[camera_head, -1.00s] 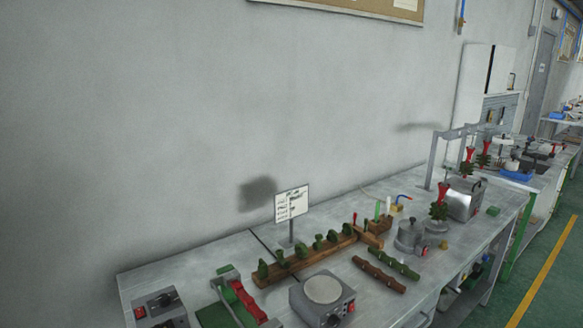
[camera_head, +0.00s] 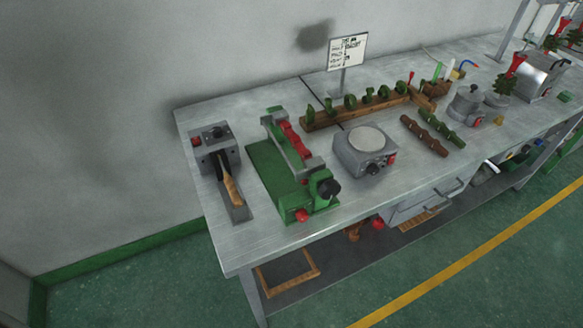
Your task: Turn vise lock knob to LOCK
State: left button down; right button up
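A green vise-like fixture (camera_head: 268,168) stands near the left end of the workbench. It has red blocks (camera_head: 291,140) along its top. A dark round knob (camera_head: 329,188) sits on its front end, with a red knob (camera_head: 302,215) lower down. I cannot tell which of these is the lock knob, and no LOCK marking is readable. Neither of my grippers shows in the view.
A grey machine with a wooden handle (camera_head: 231,187) stands left of the green fixture. A grey box with a round plate (camera_head: 365,141) stands right of it. A sign (camera_head: 346,53) is behind. The floor (camera_head: 150,285) in front is clear.

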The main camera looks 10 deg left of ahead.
aim_at(301, 215)
jog(key=i+l, duration=0.1)
jog(key=l, duration=0.2)
jog(key=i+l, duration=0.1)
jog(key=l, duration=0.5)
jog(key=i+l+u, duration=0.15)
jog(key=l+u, duration=0.8)
jog(key=l, duration=0.2)
jog(key=u, duration=0.3)
